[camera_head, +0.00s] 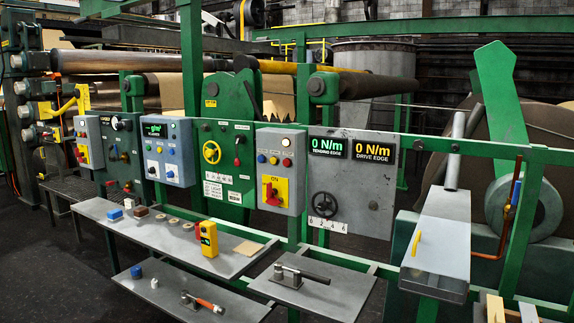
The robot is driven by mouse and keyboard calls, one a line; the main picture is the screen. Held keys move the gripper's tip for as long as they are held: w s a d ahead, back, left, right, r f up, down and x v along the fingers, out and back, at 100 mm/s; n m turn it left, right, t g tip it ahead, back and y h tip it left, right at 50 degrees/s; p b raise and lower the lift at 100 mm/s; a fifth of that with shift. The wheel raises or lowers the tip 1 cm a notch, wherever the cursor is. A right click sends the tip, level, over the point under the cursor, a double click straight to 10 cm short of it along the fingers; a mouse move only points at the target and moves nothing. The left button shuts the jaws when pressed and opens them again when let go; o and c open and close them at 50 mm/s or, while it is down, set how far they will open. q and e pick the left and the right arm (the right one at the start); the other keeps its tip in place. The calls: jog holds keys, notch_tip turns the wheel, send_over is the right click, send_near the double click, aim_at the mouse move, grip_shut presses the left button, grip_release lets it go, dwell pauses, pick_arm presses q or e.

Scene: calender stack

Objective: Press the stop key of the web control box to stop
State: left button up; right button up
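Several control boxes are mounted along the green machine frame; their labels are too small to read, so I cannot tell which is the web control box. A grey box (297,190) in the middle has a light at the top, a row of small coloured buttons (267,159) and a red rotary switch on a yellow plate (275,192). A blue-grey box (179,133) has a green-lit display and several knobs or buttons. A grey box (82,128) at the far left also has coloured buttons and a yellow plate. Neither of my grippers is in view.
A grey shelf (140,235) below the boxes holds small blocks, rings and a yellow handheld device (209,239). Lower trays (320,293) hold tools. A panel (352,195) with two torque displays stands right of the middle box. Dark floor (50,270) is clear at left.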

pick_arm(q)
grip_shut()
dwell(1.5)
